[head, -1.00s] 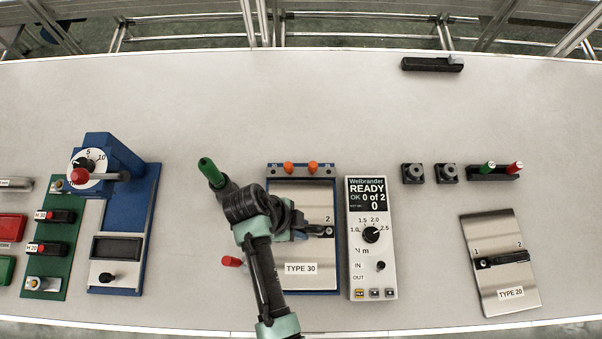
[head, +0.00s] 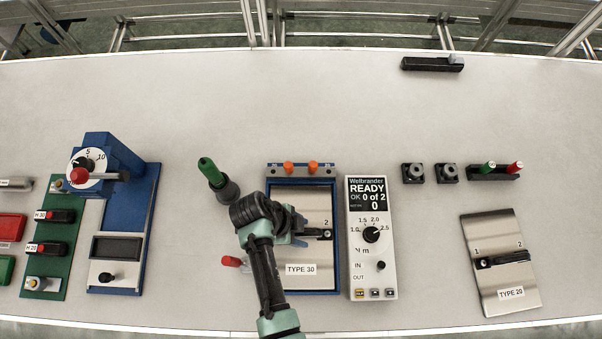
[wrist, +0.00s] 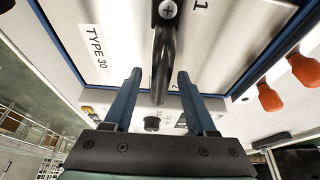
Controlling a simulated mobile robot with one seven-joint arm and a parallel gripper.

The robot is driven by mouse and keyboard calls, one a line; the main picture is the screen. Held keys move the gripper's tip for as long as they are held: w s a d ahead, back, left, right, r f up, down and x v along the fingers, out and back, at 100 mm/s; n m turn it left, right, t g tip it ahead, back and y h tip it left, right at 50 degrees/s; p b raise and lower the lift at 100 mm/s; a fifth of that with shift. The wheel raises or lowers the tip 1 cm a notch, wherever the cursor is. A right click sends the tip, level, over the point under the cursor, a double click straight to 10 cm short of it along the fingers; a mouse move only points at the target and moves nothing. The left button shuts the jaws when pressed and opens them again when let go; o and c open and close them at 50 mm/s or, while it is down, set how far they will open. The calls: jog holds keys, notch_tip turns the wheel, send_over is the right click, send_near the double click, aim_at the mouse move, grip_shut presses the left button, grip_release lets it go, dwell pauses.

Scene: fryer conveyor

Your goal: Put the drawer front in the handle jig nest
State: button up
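The TYPE 30 drawer front (head: 318,208), a brushed metal plate with a black handle (head: 320,234), lies within the blue rim of the handle jig nest (head: 337,225). In the wrist view the plate (wrist: 110,15) lies inside the blue border; whether it is fully seated I cannot tell. My gripper (head: 300,233) is over the handle's left part in the head view. In the wrist view my gripper (wrist: 158,85) is open, its blue fingers either side of the handle (wrist: 162,50) with gaps. My arm hides the plate's left side.
Two orange knobs (head: 288,168) stand at the nest's back edge, and a red-tipped lever (head: 231,261) at its left. The Weibrander controller (head: 372,285) is close on the right. The TYPE 20 drawer front (head: 490,225) lies far right.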

jog(key=v, duration=1.2)
jog(key=w+a+r+n+t+y, duration=0.3)
jog(key=w+r+n+t, duration=0.3)
jog(key=w+r, duration=1)
jog(key=w+d+r+n+t+y, duration=0.1)
jog(key=w+r+t, duration=0.3)
jog(key=r, duration=0.3)
jog(key=w+r+n+t, duration=0.2)
jog(key=w+r+t, duration=0.1)
jog(key=r, duration=0.5)
jog(key=s+d+r+n+t, duration=0.15)
jog(key=r+t, duration=0.25)
jog(key=r, duration=0.8)
jog(key=s+d+r+n+t, duration=0.1)
jog(key=d+r+n+t, duration=0.2)
jog(key=r, duration=0.8)
jog(key=s+d+r+n+t, duration=0.2)
jog(key=s+r+n+t, duration=0.2)
jog(key=s+r+t, duration=0.3)
jog(key=s+r+b, duration=0.1)
jog(key=s+r, duration=0.3)
jog(key=r, duration=0.4)
jog(key=shift+d+n, duration=0.1)
jog(key=shift+n, duration=0.15)
